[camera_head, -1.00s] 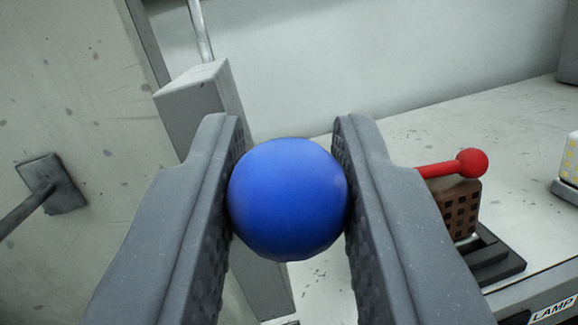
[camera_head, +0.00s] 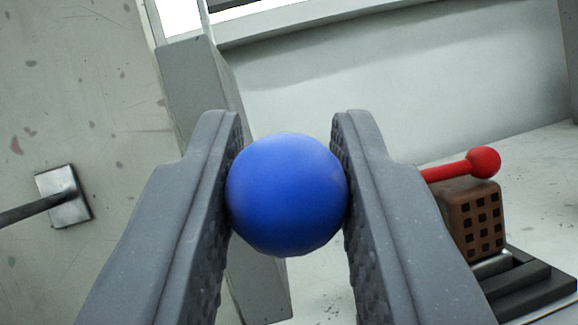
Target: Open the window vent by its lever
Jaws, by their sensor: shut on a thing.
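A smooth blue ball (camera_head: 287,195) fills the middle of the view. My gripper (camera_head: 287,190) is shut on it, with one grey finger touching each side. The ball hides what lies directly behind it, so I cannot tell from this view what it is fixed to. A grey upright post (camera_head: 205,95) stands behind the left finger. A bright window (camera_head: 182,15) shows at the top left, beside the post; its vent cannot be made out.
A red ball-ended lever (camera_head: 483,161) sticks out over a brown perforated block (camera_head: 475,222) at the right, on a dark slotted base (camera_head: 530,285). A metal plate with a rod (camera_head: 65,197) is on the left wall. The pale bench surface (camera_head: 535,150) is clear at the far right.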

